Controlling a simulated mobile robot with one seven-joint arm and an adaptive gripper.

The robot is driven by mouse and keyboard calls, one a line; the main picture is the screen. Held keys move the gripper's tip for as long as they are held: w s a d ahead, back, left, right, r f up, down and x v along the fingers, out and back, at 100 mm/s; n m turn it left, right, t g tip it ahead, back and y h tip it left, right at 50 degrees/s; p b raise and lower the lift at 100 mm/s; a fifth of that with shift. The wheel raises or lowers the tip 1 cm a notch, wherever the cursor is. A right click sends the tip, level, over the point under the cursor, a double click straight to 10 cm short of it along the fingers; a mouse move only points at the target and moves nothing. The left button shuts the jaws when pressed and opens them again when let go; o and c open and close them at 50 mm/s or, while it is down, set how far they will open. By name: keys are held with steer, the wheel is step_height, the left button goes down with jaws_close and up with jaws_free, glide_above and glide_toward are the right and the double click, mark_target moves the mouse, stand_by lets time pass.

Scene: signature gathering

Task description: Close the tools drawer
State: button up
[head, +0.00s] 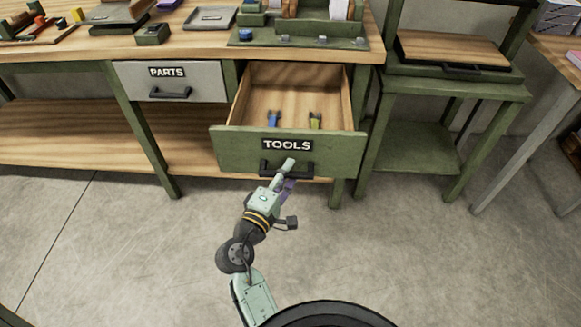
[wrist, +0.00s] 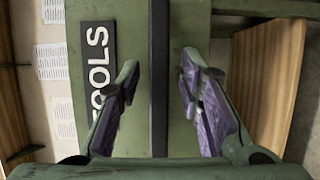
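The tools drawer (head: 236,151) is pulled out of the workbench, with a green front and a black-and-white TOOLS label (head: 287,145). A blue tool (head: 273,119) and a yellow-green tool (head: 315,121) lie inside it. Its dark handle (head: 304,174) is on the lower front. My gripper (head: 289,173) is at the handle. In the wrist view my gripper (wrist: 160,72) is open, with purple-padded fingers on both sides of the handle bar (wrist: 159,70). Gaps show between the bar and both fingertips. How deep the fingers reach past the bar is unclear.
The parts drawer (head: 205,84) to the left is shut. The workbench top (head: 75,46) holds trays and tools. A green side stand (head: 425,148) is close on the right. The concrete floor (head: 130,260) in front is clear.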

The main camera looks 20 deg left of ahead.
steer(key=shift+s, duration=0.15)
steer(key=shift+c, duration=0.6)
jaws_close()
